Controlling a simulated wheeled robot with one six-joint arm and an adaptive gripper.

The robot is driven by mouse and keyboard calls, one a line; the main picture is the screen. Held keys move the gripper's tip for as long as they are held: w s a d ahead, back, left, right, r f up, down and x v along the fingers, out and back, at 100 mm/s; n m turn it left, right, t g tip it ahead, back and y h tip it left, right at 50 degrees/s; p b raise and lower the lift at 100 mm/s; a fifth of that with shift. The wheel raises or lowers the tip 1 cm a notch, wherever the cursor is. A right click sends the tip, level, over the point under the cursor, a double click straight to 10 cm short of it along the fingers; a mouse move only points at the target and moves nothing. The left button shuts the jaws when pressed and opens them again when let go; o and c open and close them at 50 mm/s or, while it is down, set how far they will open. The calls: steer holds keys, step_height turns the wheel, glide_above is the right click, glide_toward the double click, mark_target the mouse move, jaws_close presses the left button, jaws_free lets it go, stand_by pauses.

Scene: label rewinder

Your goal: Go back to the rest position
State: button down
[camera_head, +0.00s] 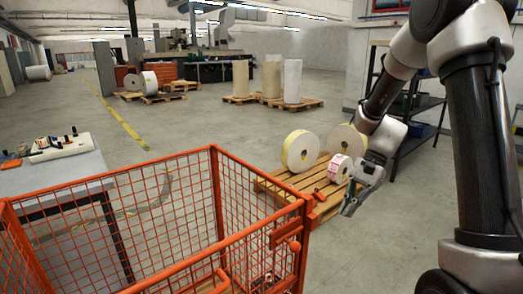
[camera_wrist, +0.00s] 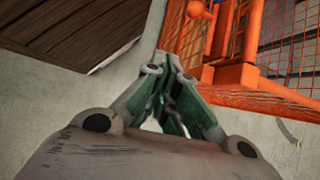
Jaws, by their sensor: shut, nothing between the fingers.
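My gripper (camera_head: 350,207) is at the end of my arm, which comes in from the right in the head view. It hangs near the right front corner of the orange mesh cage (camera_head: 215,185), beside a wooden pallet (camera_head: 270,184). The wrist view shows the gripper (camera_wrist: 177,128) with its green-sided fingers closed together and nothing held. The orange cage post (camera_wrist: 236,75) appears just beyond the fingers there. Whether they touch cannot be told.
The pallet carries label rolls (camera_head: 299,151), one with red print (camera_head: 339,168). A grey table (camera_head: 55,175) with small items stands at left. A dark shelf rack (camera_head: 415,110) stands behind my arm. Pallets with tall rolls (camera_head: 292,82) stand farther back. The middle floor is clear.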

steer(key=s+d+r+n+t+h, duration=0.3)
steer(key=s+d+r+n+t, duration=0.1)
steer(key=s+r, duration=0.4)
steer(key=s+d+r+n+t+h, duration=0.3)
steer(key=s+r+n, duration=0.3)
steer(key=s+r, duration=0.3)
steer(key=shift+s+d+t, duration=0.5)
steer(key=shift+s+d, duration=0.15)
steer(key=shift+d, duration=0.15)
